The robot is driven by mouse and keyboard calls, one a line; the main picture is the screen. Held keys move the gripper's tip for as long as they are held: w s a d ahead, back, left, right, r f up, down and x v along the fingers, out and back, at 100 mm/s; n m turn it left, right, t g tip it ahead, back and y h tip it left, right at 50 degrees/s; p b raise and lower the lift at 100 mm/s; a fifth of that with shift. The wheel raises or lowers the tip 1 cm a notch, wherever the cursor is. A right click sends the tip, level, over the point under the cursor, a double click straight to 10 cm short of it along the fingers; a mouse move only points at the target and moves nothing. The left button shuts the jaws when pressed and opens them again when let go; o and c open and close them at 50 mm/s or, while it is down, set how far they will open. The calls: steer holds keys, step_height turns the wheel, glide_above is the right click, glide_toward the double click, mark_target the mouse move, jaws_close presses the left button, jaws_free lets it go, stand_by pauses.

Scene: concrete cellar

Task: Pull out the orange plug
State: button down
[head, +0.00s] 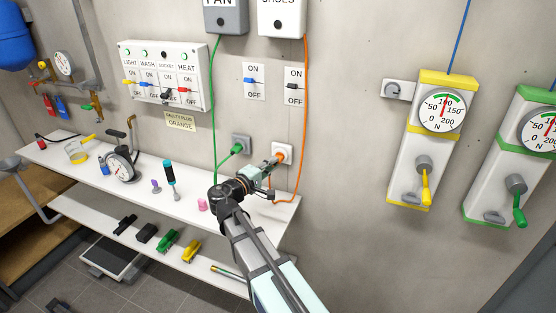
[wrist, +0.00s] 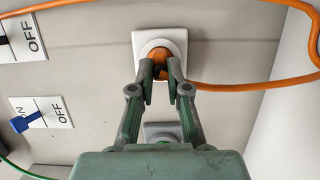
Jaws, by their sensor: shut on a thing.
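The orange plug (head: 281,155) sits in a white wall socket (head: 289,147) above the right end of the shelf. It also shows in the wrist view (wrist: 159,60), in front of the square white socket plate (wrist: 178,40). My gripper (head: 274,160) reaches it from the front. In the wrist view its two fingertips (wrist: 161,72) are closed on the plug's sides. An orange cord (head: 305,100) runs from the plug, and goes up to the SHOES box (head: 283,20). The fingers partly hide the plug, so how deep it sits cannot be seen.
A green plug (head: 236,149) sits in a grey socket just left, its green cord rising to the FAN box (head: 227,18).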

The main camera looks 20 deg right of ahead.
steer(key=shift+s+a+b, duration=0.3)
steer(key=shift+s+a, duration=0.4)
steer(key=shift+s, duration=0.25)
steer(key=shift+s, duration=0.1)
steer(key=s+a+b, duration=0.1)
steer(key=s+a, duration=0.1)
steer(key=s, duration=0.1)
steer(key=shift+a, duration=0.2)
stand_by(0.4)
